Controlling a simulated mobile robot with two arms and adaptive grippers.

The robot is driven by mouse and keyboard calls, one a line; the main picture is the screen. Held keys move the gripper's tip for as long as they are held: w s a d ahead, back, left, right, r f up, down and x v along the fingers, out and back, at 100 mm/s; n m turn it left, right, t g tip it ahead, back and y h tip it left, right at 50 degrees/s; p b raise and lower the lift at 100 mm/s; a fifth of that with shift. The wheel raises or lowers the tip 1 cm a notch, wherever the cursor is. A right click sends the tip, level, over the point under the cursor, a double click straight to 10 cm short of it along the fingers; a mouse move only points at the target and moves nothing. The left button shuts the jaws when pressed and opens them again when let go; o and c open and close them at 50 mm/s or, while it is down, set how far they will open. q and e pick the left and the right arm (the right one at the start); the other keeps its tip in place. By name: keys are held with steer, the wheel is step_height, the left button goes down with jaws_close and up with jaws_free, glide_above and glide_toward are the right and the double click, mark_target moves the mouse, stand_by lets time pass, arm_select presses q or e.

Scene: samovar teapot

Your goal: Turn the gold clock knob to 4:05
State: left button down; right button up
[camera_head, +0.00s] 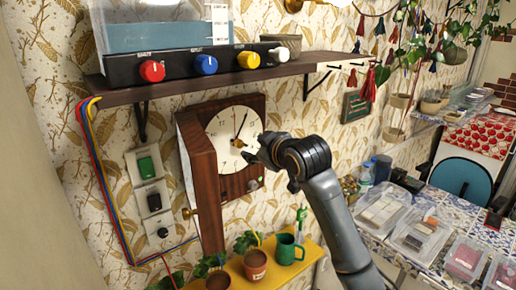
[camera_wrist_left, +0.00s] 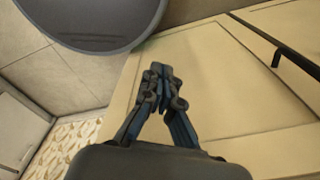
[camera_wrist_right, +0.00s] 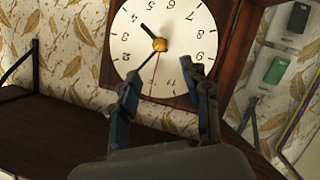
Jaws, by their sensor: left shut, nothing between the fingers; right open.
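The clock's white round face (camera_head: 222,127) shows inside a dark wooden case on the wall. Its gold knob (camera_wrist_right: 160,45) sits at the dial's centre in the right wrist view. There the dial appears inverted; a short dark hand points up-left and a longer thin one down-left. In the head view the long hand points up and slightly right. My right gripper (camera_wrist_right: 165,76) is open, its fingertips in front of the dial, apart from the knob in the picture. In the head view the right gripper (camera_head: 257,152) covers the dial's lower right. My left gripper (camera_wrist_left: 161,74) is shut and empty.
The clock's wooden door (camera_head: 202,175) stands open toward me at the left of the dial. A dark shelf (camera_head: 190,87) with a knobbed box (camera_head: 178,68) is above. A yellow shelf (camera_head: 285,270) with potted plants and a green mug (camera_head: 288,249) is below.

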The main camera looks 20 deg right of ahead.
steer(key=shift+s+r, duration=0.15)
steer(key=shift+s, duration=0.25)
